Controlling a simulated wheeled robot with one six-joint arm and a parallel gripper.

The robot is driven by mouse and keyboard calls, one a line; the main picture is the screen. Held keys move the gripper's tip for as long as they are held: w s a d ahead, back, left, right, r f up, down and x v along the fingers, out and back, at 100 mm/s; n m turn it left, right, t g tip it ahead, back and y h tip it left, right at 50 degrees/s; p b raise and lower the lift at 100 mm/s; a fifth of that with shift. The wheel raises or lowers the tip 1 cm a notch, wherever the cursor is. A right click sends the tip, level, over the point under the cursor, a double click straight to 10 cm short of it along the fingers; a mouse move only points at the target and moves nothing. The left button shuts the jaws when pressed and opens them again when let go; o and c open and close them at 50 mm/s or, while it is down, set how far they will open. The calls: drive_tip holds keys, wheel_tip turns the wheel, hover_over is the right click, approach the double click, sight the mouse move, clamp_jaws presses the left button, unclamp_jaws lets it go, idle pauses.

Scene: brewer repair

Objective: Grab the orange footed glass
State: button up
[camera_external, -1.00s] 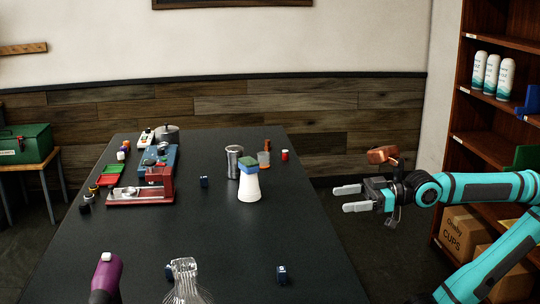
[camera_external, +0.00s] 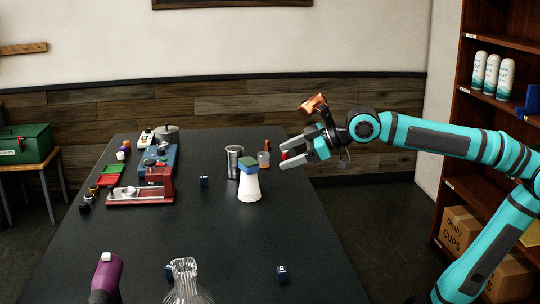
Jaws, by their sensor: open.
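The orange footed glass (camera_external: 264,157) appears as a small orange, see-through shape at the far right part of the black table, right of a metal cup. Its fine shape is too small to tell. My gripper (camera_external: 286,156) is open with nothing between its fingers. It is raised at the table's right side, its fingers pointing left toward the glass. In the picture its fingertips lie just right of the glass, with a gap between; the depth between them is hard to judge.
A metal cup (camera_external: 234,162) and a white bottle with a green-and-blue top (camera_external: 249,182) stand left of the glass. A red item shows behind my fingers. A red-and-blue machine (camera_external: 147,183) stands at left. A glass carafe (camera_external: 185,282) is at the front. The table's middle is mostly clear.

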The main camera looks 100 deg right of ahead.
drive_tip(key=w+d+r+g, duration=0.1)
drive_tip(key=w+d+g, duration=0.15)
drive_tip(key=d, duration=0.35)
drive_tip(key=w+d+r+g, duration=0.1)
drive_tip(key=w+d, duration=0.3)
drive_tip(key=d, duration=0.2)
drive_tip(key=g+y, duration=0.3)
drive_tip(key=g, duration=0.6)
hover_over(263, 160)
drive_tip(key=d, duration=0.3)
drive_tip(key=shift+m, duration=0.4)
wheel_tip(263, 160, down, 20)
drive_tip(key=shift+d+r, duration=0.1)
drive_tip(key=shift+r, duration=0.05)
drive_tip(key=shift+s+a+f, duration=0.1)
drive_tip(key=shift+a+f, duration=0.1)
drive_tip(key=shift+f, duration=1.2)
drive_tip(key=shift+s+a+f, duration=0.1)
drive_tip(key=shift+a+f, duration=0.1)
drive_tip(key=shift+f, duration=1.15)
drive_tip(key=c, duration=1.1)
